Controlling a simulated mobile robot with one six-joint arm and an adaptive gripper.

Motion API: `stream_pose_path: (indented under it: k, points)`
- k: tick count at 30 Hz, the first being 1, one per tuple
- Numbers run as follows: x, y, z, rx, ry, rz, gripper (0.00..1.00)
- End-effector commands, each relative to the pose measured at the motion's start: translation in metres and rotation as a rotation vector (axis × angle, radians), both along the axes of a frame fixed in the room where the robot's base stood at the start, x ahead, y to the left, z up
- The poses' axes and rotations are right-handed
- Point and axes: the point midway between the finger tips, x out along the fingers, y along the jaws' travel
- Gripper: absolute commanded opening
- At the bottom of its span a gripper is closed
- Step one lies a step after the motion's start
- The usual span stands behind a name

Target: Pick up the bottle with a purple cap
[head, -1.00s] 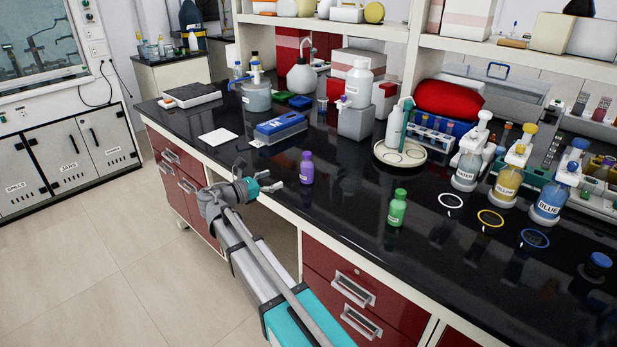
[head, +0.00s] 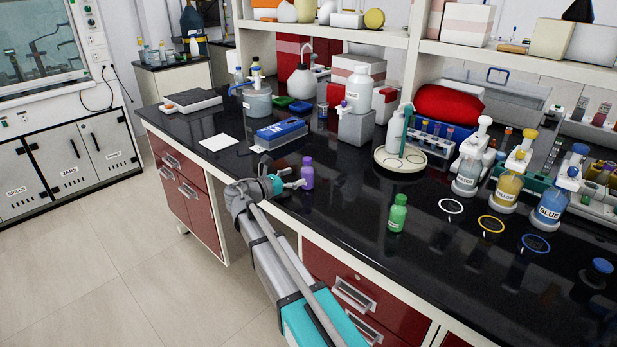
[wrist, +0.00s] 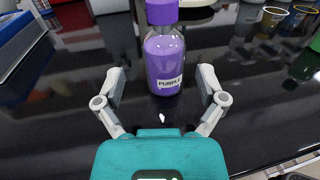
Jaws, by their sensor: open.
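The bottle with a purple cap (head: 307,173) stands upright on the black bench top near its front edge. In the wrist view the bottle (wrist: 163,60) has a "PURPLE" label and purple contents, and the top of its cap is cut off by the frame edge. My gripper (head: 292,184) is just left of the bottle in the head view. In the wrist view my gripper (wrist: 161,88) is open, its two fingers spread to either side of the bottle's lower front. The bottle's base lies at about the fingertips, and I see no finger touching it.
A green bottle (head: 397,213) stands to the right of the purple one. A blue box (head: 281,133) lies behind and to the left. Dispenser bottles labelled with colours, including a blue one (head: 548,207), stand at right. The bench around the purple bottle is clear.

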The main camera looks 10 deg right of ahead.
Motion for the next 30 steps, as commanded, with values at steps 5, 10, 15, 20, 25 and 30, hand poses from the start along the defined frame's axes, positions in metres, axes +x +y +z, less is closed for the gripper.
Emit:
stream_pose_path:
  k: [5, 10, 15, 20, 25, 30]
  points:
    - [0.005, -0.010, 0.000, 0.000, 0.000, 0.001, 0.90]
    - [0.005, -0.011, 0.000, 0.000, 0.000, 0.001, 0.90]
    - [0.005, -0.011, 0.000, 0.000, 0.000, 0.000, 0.90]
    - [0.007, -0.018, -0.001, 0.000, 0.000, -0.002, 0.90]
    - [0.013, -0.034, -0.002, 0.000, 0.000, -0.001, 0.90]
    - [0.021, -0.052, -0.002, 0.000, 0.000, -0.001, 0.90]
